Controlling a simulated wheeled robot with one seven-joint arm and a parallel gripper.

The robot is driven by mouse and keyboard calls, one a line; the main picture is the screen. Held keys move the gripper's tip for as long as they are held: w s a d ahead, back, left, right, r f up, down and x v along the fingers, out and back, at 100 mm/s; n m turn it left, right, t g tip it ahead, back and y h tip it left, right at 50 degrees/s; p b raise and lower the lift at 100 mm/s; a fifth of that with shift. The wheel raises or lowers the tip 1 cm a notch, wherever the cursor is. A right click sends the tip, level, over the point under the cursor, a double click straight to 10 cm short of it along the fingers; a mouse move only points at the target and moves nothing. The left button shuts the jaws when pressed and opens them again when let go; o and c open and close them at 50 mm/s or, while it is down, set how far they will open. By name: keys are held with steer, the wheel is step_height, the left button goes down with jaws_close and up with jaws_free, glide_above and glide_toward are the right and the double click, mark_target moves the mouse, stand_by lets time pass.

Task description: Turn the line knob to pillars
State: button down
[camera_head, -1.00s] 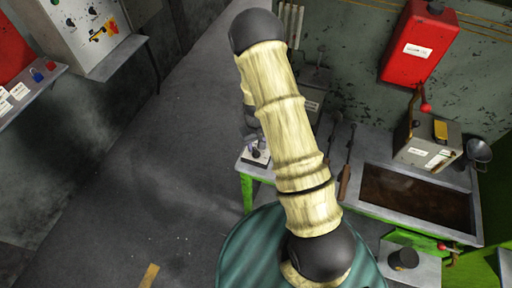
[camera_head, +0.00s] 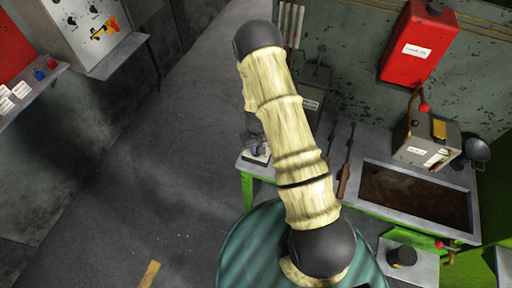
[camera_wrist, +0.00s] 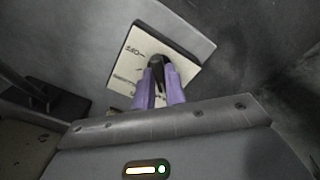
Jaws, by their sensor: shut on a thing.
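In the wrist view a dark knob (camera_wrist: 157,62) stands on a cream plate (camera_wrist: 133,68) with dark lettering and marks. One label shows at the plate's upper left and another at its left; I cannot read them surely. My gripper (camera_wrist: 160,82), with two purple fingers, is shut on the knob. The fingers hide the lower part of the knob and some of the plate, so I cannot tell surely which mark the knob points to. In the head view the plate (camera_head: 256,158) sits at the left corner of the green-legged bench, and my gripper is small and dark there.
The bench (camera_head: 352,205) holds a dark sunken tray (camera_head: 415,198), long tools (camera_head: 347,165) and a grey lever box (camera_head: 427,147). A red box (camera_head: 419,45) hangs on the wall behind. A control cabinet (camera_head: 83,35) is at upper left.

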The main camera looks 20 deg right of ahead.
steer(key=shift+m+b, duration=0.35)
steer(key=shift+m, duration=0.15)
steer(key=m+b, duration=0.1)
steer(key=m, duration=0.1)
steer(key=shift+f+m+b, duration=0.1)
steer(key=shift+m+b, duration=0.2)
steer(key=shift+m, duration=0.1)
steer(key=m+b, duration=0.1)
steer(key=m, duration=0.4)
steer(key=shift+b, duration=0.35)
steer(key=m, duration=0.5)
steer(key=shift+w+m, duration=0.1)
steer(key=shift+m, duration=1.9)
steer(key=c, duration=1.4)
jaws_free()
steer(key=shift+c, duration=0.2)
